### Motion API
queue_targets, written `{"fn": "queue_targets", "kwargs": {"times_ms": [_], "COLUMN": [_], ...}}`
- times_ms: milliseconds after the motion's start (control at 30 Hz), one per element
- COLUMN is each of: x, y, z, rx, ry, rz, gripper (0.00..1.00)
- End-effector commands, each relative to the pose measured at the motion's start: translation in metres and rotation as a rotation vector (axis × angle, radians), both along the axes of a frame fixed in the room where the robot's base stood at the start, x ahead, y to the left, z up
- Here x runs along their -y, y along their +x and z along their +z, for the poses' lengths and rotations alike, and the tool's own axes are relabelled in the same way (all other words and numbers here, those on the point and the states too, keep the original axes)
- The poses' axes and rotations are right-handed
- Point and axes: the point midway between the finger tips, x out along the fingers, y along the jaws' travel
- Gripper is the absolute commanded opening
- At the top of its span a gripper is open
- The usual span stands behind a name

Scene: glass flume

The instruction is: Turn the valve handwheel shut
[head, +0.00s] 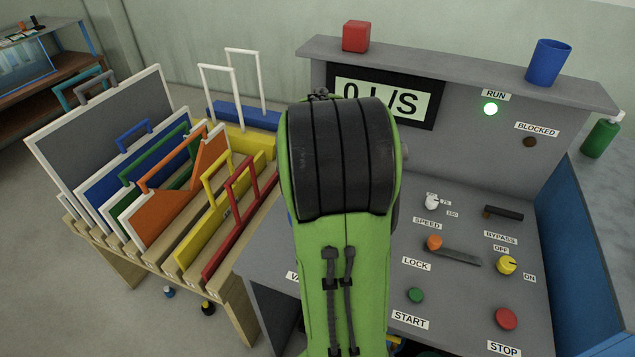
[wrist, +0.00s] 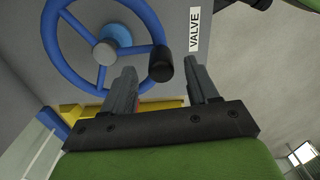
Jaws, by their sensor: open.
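The blue valve handwheel (wrist: 66,59) shows in the wrist view at the upper left, with a grey hub cap and a black knob (wrist: 161,60) on its rim. My gripper (wrist: 160,76) is open and empty. Its two grey fingers point towards the knob, which appears between the fingertips; I cannot tell how deep it lies between them, and no contact is clear. A VALVE label (wrist: 194,28) is beside the wheel. In the head view my green arm hides the wheel and the gripper.
The grey console's display (head: 385,101) reads 0 L/S, partly covered by my arm. Knobs and the red STOP button (head: 506,318) lie right of my arm. A rack (head: 240,318) of coloured gates stands left.

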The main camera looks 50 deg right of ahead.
Motion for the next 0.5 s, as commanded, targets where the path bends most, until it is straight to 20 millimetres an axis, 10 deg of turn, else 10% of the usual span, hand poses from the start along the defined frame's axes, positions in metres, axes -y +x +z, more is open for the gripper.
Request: {"fn": "queue_targets", "kwargs": {"times_ms": [233, 500], "x": [0.001, 0.0], "y": [0.0, -0.001], "z": [0.073, 0.102], "rx": [0.003, -0.002], "ry": [-0.003, 0.0], "rz": [-0.001, -0.002], "gripper": [0.59, 0.59]}}
